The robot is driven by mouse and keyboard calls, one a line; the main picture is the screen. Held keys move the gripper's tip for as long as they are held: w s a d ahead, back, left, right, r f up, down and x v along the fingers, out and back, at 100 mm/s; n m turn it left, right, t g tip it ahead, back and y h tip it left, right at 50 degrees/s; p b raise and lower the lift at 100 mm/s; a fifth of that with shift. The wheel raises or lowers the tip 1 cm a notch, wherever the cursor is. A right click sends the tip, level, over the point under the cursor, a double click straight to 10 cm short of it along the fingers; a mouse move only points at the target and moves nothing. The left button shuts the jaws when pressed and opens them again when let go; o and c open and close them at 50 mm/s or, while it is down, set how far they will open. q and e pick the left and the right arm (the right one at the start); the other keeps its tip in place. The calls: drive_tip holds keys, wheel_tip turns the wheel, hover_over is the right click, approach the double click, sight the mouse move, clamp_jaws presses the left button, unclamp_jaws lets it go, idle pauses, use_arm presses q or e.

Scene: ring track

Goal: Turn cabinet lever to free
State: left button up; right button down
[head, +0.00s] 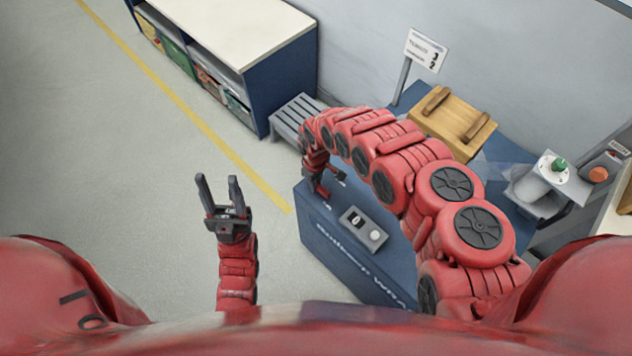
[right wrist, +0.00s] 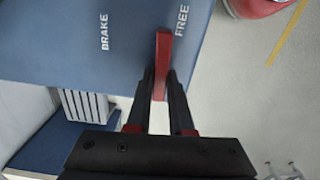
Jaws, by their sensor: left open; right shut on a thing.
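The blue cabinet (head: 330,245) stands ahead, with a grey panel (head: 362,228) on its top edge. In the right wrist view its blue face (right wrist: 60,40) carries the white words BRAKE (right wrist: 104,32) and FREE (right wrist: 182,20). The red lever (right wrist: 163,60) lies between the words, nearer FREE. My right gripper (right wrist: 161,88) is shut on the lever. In the head view my right gripper (head: 322,188) is at the cabinet's far left corner, and the lever is hard to make out there. My left gripper (head: 219,183) is open and empty, left of the cabinet.
A wooden crate (head: 452,120) and a sign (head: 425,50) are at the back of the cabinet. A grey slatted bench (head: 297,115) and a shelf unit (head: 245,30) stand beyond. A white container (head: 540,185) is at right. The floor at left is clear.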

drive_tip(key=shift+w+m, duration=0.1)
drive_tip(key=shift+m, duration=0.4)
drive_tip(key=c, duration=0.8)
unclamp_jaws()
drive_tip(key=shift+r, duration=0.1)
wheel_tip(320, 180, up, 17)
drive_tip(key=p, duration=0.4)
drive_tip(key=shift+r, duration=0.15)
